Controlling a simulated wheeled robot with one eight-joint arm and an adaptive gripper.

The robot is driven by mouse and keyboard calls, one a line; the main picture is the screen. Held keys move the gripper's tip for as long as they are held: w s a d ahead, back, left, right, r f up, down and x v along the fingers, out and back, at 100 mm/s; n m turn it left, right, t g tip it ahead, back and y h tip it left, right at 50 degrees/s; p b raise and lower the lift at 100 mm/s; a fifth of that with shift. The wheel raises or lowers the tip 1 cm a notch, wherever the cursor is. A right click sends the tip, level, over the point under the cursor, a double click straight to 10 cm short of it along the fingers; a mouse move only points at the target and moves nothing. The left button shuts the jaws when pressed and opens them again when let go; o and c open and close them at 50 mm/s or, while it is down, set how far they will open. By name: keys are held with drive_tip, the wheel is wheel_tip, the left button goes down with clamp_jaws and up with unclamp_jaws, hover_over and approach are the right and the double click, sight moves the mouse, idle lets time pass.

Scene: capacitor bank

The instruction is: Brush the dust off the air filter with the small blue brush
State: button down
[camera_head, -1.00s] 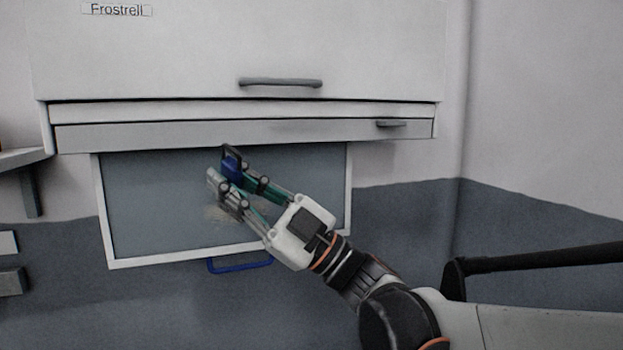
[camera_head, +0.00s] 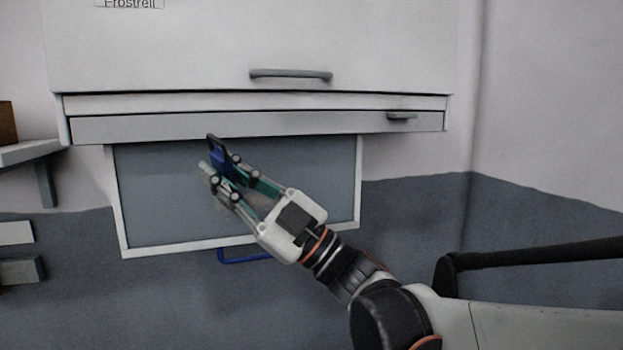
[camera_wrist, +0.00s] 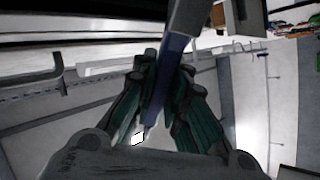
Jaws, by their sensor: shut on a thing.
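My gripper (camera_head: 228,184) is shut on the small blue brush (camera_head: 218,160) in front of the air filter. In the wrist view the brush (camera_wrist: 172,70) stands between the gripper fingers (camera_wrist: 165,100). The air filter (camera_head: 170,215) is a grey panel in a white frame below the cabinet, with a blue handle (camera_head: 240,257) under its lower edge. A faint pale dust patch (camera_head: 258,200) shows beside the fingers, partly hidden by my gripper. I cannot tell whether the brush touches the panel.
A white cabinet (camera_head: 200,45) with a grey handle (camera_head: 290,75) overhangs the filter, with a narrow drawer-like strip (camera_head: 250,124) below it. A shelf (camera_head: 28,152) juts out at the left. The wall to the right is bare.

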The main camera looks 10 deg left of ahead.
drive_tip(key=shift+w+d+f+g, duration=0.3)
drive_tip(key=shift+w+f, duration=0.05)
drive_tip(key=shift+w+d, duration=0.15)
drive_tip(key=shift+d, duration=0.15)
idle(0.8)
drive_tip(key=shift+w+d, duration=0.1)
drive_tip(key=shift+w+d+b, duration=0.15)
drive_tip(key=shift+w+d, duration=0.25)
drive_tip(key=shift+d, duration=0.25)
drive_tip(key=shift+w+d+b, duration=0.15)
drive_tip(key=shift+w+d, duration=0.2)
drive_tip(key=shift+d, duration=0.3)
drive_tip(key=shift+w+d, duration=0.35)
drive_tip(key=shift+d, duration=0.3)
drive_tip(key=shift+w+d, duration=0.3)
drive_tip(key=shift+d, duration=0.3)
